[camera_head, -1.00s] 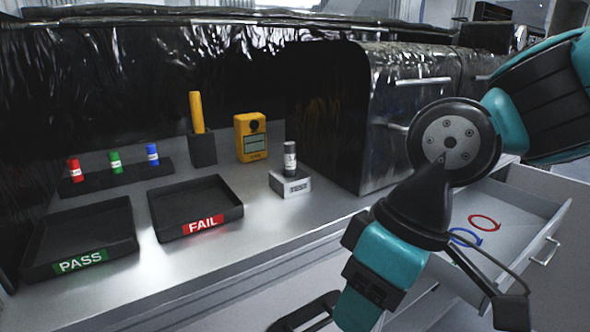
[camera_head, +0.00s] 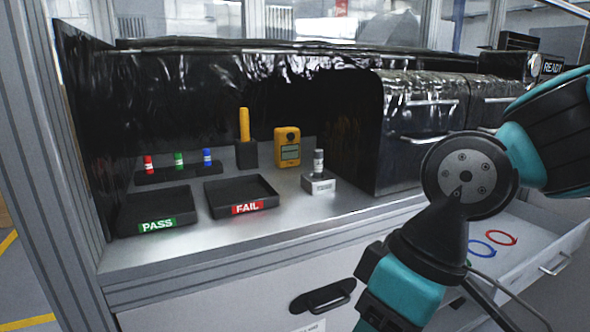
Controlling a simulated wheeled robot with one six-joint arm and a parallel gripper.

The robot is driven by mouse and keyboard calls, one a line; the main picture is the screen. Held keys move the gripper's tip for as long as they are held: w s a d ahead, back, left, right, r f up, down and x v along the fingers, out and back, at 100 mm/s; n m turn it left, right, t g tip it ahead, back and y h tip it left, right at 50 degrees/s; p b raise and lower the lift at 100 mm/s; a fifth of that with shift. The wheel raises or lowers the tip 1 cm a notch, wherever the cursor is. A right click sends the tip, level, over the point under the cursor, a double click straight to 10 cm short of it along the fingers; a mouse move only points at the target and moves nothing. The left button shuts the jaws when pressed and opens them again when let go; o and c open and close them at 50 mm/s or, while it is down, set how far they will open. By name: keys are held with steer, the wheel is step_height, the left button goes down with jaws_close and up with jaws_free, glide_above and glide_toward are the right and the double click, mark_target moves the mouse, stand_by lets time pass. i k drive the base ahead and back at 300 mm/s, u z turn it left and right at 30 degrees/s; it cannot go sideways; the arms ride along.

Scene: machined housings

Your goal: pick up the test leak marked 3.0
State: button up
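Three small capped cylinders stand in a black rack (camera_head: 150,179) at the back left of the bench: a red one (camera_head: 148,165), a green one (camera_head: 179,160) and a blue one (camera_head: 207,157). Their markings are too small to read, so I cannot tell which is 3.0. A grey cylinder (camera_head: 318,162) stands upright on a pale block (camera_head: 319,184) further right. My arm hangs at the right, well away from the rack. My gripper is not visible; the arm's lower end runs out of the frame at the bottom.
A black PASS tray (camera_head: 127,223) and FAIL tray (camera_head: 213,212) sit in front, both looking empty. A yellow meter (camera_head: 287,147) and a black holder (camera_head: 247,163) with a yellow stick stand behind. An open drawer (camera_head: 573,246) with coloured rings juts out at the right.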

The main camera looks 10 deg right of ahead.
mark_target(318, 154)
steer(key=u, duration=0.05)
steer(key=i, duration=1.05)
steer(key=z, duration=0.3)
